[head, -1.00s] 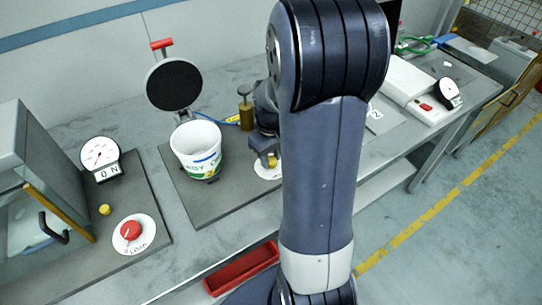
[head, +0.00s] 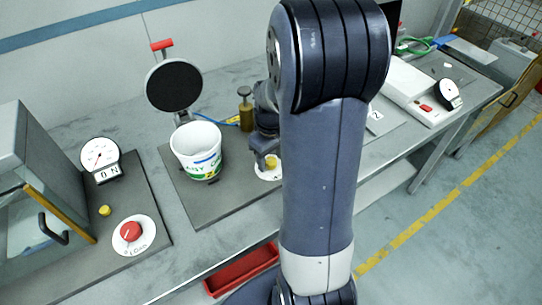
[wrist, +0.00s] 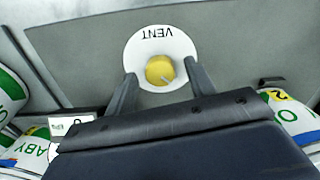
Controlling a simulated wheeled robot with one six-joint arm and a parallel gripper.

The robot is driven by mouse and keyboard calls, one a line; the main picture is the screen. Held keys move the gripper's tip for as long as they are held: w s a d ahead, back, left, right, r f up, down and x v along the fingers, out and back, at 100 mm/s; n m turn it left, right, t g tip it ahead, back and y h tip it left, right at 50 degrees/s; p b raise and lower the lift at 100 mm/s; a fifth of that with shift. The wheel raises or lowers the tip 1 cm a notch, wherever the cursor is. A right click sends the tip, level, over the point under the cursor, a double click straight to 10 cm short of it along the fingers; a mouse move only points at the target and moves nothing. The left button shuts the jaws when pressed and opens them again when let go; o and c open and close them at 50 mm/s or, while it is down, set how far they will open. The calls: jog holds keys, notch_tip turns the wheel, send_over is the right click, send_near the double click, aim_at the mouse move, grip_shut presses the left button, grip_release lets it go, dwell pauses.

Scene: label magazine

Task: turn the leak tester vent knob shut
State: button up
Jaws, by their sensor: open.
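The vent knob (wrist: 160,70) is a round yellow knob with a pointer line, on a white disc (wrist: 143,45) marked VENT. In the wrist view it sits between the tips of my open gripper (wrist: 161,82), with a gap on each side. The pointer line slants toward the lower right in that view. In the head view the knob (head: 271,162) shows just below my gripper, and my arm hides part of its disc (head: 266,174).
A white tub (head: 197,150) with a green label stands on the grey plate left of the knob. A round black pad on a lid (head: 174,86) is raised behind it. A brass cylinder (head: 246,112) stands nearby. A red-knobbed dial (head: 131,232) is further left.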

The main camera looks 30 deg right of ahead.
aim_at(271, 161)
notch_tip(271, 161, up, 11)
dwell(0.6)
jog(key=shift+f, duration=0.1)
notch_tip(271, 161, down, 11)
dwell(0.6)
jog(key=shift+r, duration=0.2)
